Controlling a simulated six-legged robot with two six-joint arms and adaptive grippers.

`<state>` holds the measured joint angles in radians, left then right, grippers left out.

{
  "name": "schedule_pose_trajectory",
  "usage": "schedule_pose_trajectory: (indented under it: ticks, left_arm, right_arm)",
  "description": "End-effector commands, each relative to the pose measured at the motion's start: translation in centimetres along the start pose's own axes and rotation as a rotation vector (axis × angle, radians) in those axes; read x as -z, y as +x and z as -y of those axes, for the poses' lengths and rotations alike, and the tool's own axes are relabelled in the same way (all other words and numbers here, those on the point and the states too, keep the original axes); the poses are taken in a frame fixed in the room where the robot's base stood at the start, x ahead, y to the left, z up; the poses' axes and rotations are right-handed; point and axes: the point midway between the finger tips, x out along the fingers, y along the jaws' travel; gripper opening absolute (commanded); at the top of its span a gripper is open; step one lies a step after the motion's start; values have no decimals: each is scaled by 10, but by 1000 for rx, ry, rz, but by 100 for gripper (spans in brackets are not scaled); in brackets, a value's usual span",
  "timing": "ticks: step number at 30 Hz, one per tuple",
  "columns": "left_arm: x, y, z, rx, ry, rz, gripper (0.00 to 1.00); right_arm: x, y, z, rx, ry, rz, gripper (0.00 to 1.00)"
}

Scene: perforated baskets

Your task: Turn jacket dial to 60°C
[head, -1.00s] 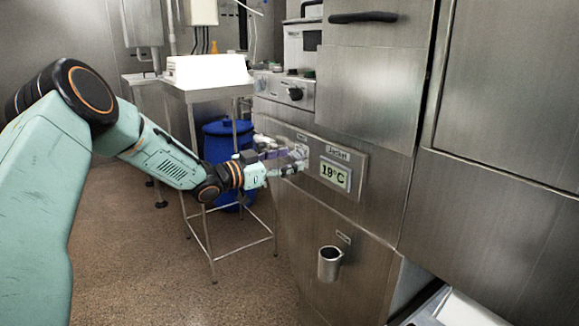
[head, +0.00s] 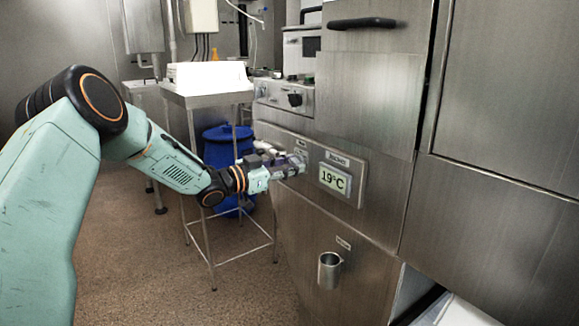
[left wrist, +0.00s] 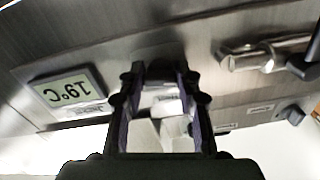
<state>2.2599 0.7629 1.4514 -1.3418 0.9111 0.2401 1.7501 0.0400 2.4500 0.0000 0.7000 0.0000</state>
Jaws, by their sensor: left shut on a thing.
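The jacket panel (head: 352,168) is on the steel front, with a display (head: 334,179) reading 19°C. The display also shows upside down in the left wrist view (left wrist: 68,93). The jacket dial (head: 301,158) is at the panel's left end, mostly hidden by my fingers. My left gripper (head: 292,167) reaches it from the left, its fingers closed on the dial. In the left wrist view its two dark fingers (left wrist: 160,80) point at the panel, with a pale label between them; the dial's pointer cannot be made out. My right gripper is not in view.
A black knob (head: 295,99) sits on a panel above. A metal cup-like holder (head: 329,268) sticks out below. A steel stand (head: 205,98) with a white box and a blue barrel (head: 222,148) are behind my left arm. Open floor lies to the left.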

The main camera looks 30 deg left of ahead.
Motion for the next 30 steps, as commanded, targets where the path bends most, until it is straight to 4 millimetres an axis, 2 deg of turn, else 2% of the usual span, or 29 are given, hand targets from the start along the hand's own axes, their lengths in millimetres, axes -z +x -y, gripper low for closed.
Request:
schedule_pose_trajectory:
  ticks: [3,14,30]
  left_arm:
    - [-1,0,0,-1,-1,1,2]
    - [0,0,0,-1,77,1,2]
    - [1,0,2,-3,544,3,2]
  right_arm:
    - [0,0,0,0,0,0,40]
    - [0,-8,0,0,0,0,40]
    - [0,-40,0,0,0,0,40]
